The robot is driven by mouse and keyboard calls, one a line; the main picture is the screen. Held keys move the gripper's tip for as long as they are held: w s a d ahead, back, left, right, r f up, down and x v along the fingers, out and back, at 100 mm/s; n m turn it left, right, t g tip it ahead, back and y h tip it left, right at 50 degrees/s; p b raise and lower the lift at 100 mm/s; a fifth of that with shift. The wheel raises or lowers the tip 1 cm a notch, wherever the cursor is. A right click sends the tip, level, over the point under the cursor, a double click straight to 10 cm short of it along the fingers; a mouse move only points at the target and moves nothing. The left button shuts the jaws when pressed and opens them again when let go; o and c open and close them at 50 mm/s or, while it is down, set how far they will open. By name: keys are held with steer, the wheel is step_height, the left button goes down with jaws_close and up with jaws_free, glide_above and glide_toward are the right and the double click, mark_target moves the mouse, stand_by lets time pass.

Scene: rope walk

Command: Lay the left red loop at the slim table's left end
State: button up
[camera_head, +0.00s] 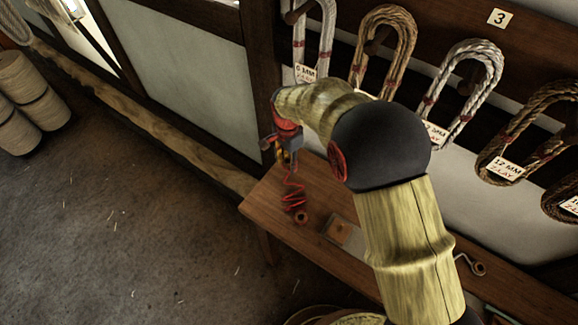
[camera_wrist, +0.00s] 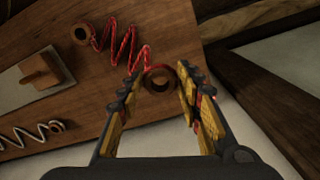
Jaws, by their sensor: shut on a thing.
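The red coil (camera_head: 293,193) has a brown ring-shaped loop at each end. One loop (camera_wrist: 159,79) sits between the fingertips of my gripper (camera_wrist: 160,92), which is shut on it. My gripper (camera_head: 291,160) is above the left end of the slim table (camera_head: 262,206), and the coil hangs stretched down from it. In the head view the held loop is hidden by the fingers. The coil's other loop (camera_head: 301,217) is at the tabletop, to the right and nearer; it also shows in the wrist view (camera_wrist: 82,34).
A grey plate with a wooden block (camera_head: 341,232) lies right of the coil. A pale metal coil (camera_wrist: 30,135) lies beyond it. Rope hanks (camera_head: 383,50) hang on the wall rail. The tabletop's left corner looks bare.

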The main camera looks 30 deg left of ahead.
mark_target(288, 182)
steer(key=shift+f, duration=0.15)
stand_by(0.5)
steer(key=shift+f+b, duration=2.25)
steer(key=shift+f, duration=2.85)
steer(key=o, duration=0.9)
steer(key=shift+o, duration=0.2)
steer(key=shift+r, duration=0.1)
step_height(288, 182, up, 12)
